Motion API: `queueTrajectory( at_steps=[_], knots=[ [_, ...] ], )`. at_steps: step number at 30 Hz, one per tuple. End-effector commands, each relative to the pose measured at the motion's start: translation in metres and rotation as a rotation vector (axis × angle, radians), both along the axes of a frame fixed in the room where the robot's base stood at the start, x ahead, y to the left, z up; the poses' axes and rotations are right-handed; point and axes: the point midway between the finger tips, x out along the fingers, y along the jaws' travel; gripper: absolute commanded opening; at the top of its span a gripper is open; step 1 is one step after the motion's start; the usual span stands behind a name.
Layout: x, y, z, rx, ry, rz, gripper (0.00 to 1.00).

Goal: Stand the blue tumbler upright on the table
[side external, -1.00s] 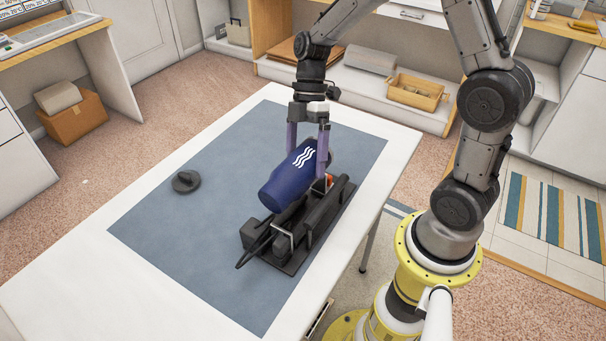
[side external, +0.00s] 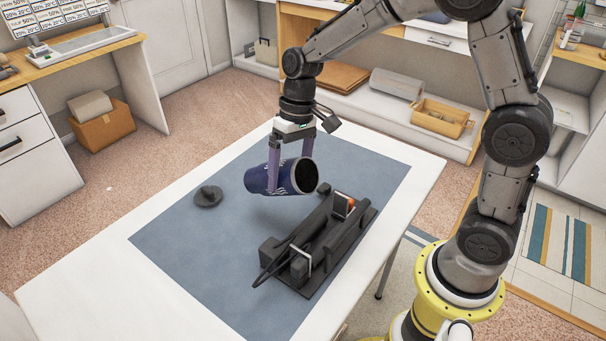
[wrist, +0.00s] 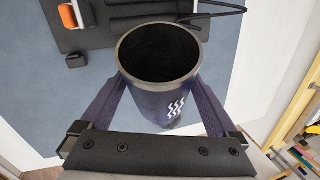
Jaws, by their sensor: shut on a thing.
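The blue tumbler (side external: 258,180) has white wavy lines on its side and a dark open mouth. My gripper (side external: 286,187) is shut on it, one finger on each side of its body. The tumbler is held in the air above the grey-blue mat, lying nearly on its side with the mouth toward the right. In the wrist view the tumbler (wrist: 172,108) sits between the two purple fingers, its open mouth facing away from my palm. Its base is partly hidden.
A black fixture (side external: 318,245) with an orange part stands on the mat (side external: 215,262), right of and below the tumbler. A round dark lid-like piece (side external: 208,195) lies left of the tumbler. The mat's near left area is clear. White table (side external: 90,278) borders the mat.

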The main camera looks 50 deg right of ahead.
Motion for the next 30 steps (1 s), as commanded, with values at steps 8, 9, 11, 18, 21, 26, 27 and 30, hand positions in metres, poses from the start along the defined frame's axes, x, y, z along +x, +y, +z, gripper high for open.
queueTrajectory(
  at_steps=[8, 9, 11, 18, 21, 26, 27, 30],
  knots=[
    [0.030, 0.017, 0.009, 0.020, 0.123, -0.458, 0.00],
    [0.034, 0.020, 0.010, 0.026, 0.142, -0.528, 0.00],
    [0.041, 0.024, 0.012, 0.044, 0.173, -0.641, 0.00],
    [0.072, 0.043, 0.023, 0.164, 0.309, -1.126, 0.00],
    [0.088, 0.054, 0.028, 0.256, 0.375, -1.355, 0.00],
    [0.116, 0.077, 0.036, 0.481, 0.487, -1.701, 0.00],
    [0.121, 0.082, 0.037, 0.529, 0.508, -1.744, 0.00],
    [0.130, 0.094, 0.038, 0.630, 0.559, -1.799, 0.00]
  ],
)
